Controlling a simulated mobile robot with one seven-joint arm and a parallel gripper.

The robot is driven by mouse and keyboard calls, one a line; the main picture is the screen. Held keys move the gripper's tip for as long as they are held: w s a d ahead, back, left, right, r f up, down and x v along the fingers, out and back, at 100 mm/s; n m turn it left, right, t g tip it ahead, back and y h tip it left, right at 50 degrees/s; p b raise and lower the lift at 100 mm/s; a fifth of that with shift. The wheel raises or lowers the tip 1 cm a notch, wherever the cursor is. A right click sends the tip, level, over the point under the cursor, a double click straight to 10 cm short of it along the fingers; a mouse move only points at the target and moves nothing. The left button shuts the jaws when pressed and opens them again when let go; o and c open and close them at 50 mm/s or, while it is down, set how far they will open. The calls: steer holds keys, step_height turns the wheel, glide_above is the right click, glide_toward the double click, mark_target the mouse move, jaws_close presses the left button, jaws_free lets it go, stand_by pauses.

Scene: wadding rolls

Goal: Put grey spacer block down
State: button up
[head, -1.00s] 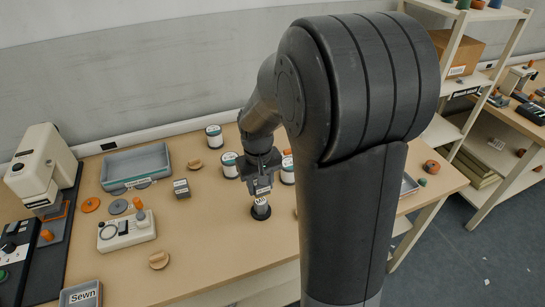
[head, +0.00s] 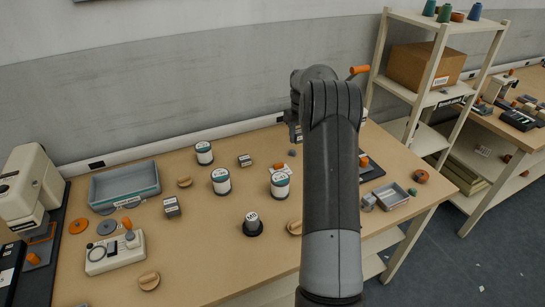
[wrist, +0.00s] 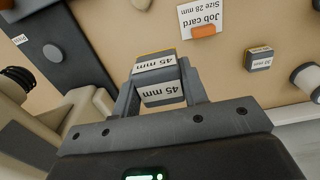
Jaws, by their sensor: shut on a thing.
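My gripper (wrist: 158,82) is shut on a grey spacer block (wrist: 157,76) with white "45 mm" labels and a yellowish edge in the wrist view. The block is held between the two fingers above the tan table. In the head view my gripper (head: 295,128) is at the back right of the table, partly hidden by my arm. A second small grey block (wrist: 260,61) with a label lies apart on the table. Another labelled grey block (head: 172,207) stands near the table's middle.
A job card (wrist: 201,18) carries an orange piece. A dark board (wrist: 58,48) with a grey knob lies left in the wrist view. White-and-dark rolls (head: 221,181) and a black-based piece (head: 252,225) stand on the table. A grey tray (head: 125,204) is at left.

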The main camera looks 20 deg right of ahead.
steer(key=shift+w+d+f, duration=0.1)
steer(key=shift+w+d, duration=0.1)
steer(key=shift+d, duration=0.3)
steer(key=shift+w+a+f, duration=0.1)
steer(key=shift+w+f, duration=0.15)
glide_above(272, 156)
steer(key=f, duration=0.6)
steer(key=shift+w+d+f, duration=0.1)
steer(key=shift+d+f, duration=0.1)
steer(key=shift+f, duration=2.05)
steer(key=shift+f, duration=0.15)
steer(key=o, duration=1)
